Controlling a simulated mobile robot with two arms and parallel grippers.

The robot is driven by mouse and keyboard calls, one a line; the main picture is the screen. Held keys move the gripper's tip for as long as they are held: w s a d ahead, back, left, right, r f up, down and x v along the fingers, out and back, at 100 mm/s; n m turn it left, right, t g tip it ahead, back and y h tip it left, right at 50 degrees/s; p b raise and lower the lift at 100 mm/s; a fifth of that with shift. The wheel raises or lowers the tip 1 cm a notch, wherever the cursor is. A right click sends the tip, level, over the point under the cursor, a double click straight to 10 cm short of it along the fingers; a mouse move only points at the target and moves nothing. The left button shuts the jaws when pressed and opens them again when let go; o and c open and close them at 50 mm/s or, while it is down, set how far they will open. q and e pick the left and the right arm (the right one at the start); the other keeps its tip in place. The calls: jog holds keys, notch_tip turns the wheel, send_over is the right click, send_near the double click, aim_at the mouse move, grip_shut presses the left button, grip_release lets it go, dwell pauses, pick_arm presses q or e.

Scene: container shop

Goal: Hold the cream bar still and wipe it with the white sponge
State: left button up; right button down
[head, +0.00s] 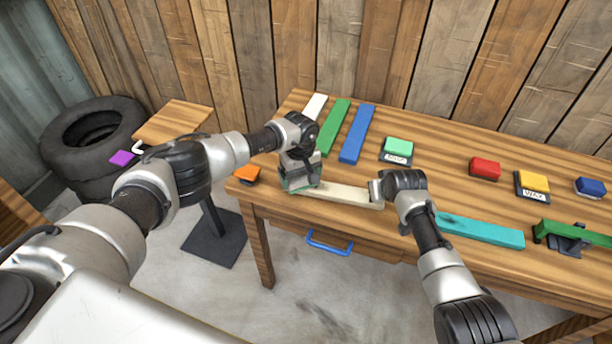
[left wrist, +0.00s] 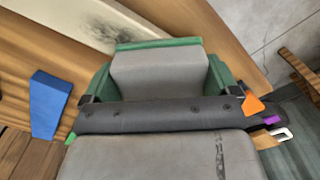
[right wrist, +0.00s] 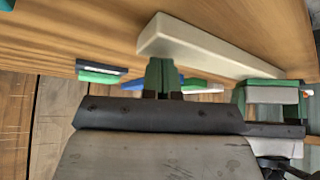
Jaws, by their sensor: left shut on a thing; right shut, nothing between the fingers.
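The cream bar (head: 345,195) lies near the table's front edge. The left wrist view shows a dark smudge on the cream bar (left wrist: 75,15). My left gripper (head: 300,180) is shut on a pale grey-white block with a green edge, which I take for the white sponge (left wrist: 155,75). It is at the bar's left end; firm contact is hard to tell. My right gripper (head: 377,191) is shut and empty at the bar's right end. In the right wrist view its green fingertips (right wrist: 160,75) overlap the cream bar (right wrist: 215,52); whether they touch it is unclear.
White (head: 315,106), green (head: 334,126) and blue (head: 357,134) bars lie behind. A smudged teal bar (head: 480,230) lies to the right. Coloured blocks, including a red one (head: 485,168), stand along the back right. An orange block (head: 246,174) is at the left corner.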

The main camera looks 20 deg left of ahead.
aim_at(329, 190)
pick_arm(q)
jog(key=shift+w+d+f, duration=0.1)
jog(key=shift+d, duration=1.2)
jog(key=shift+w+d+f, duration=0.1)
jog(key=shift+d, duration=1.15)
pick_arm(e)
jog(key=shift+s+f, duration=0.25)
jog(key=shift+f, duration=0.15)
pick_arm(q)
jog(key=shift+w+d+r, duration=0.1)
jog(key=shift+w+d, duration=0.05)
jog(key=shift+d, duration=1.45)
pick_arm(e)
jog(key=shift+d, duration=0.1)
pick_arm(q)
jog(key=shift+a+r, duration=0.1)
jog(key=shift+r, duration=3)
jog(key=shift+r, duration=0.1)
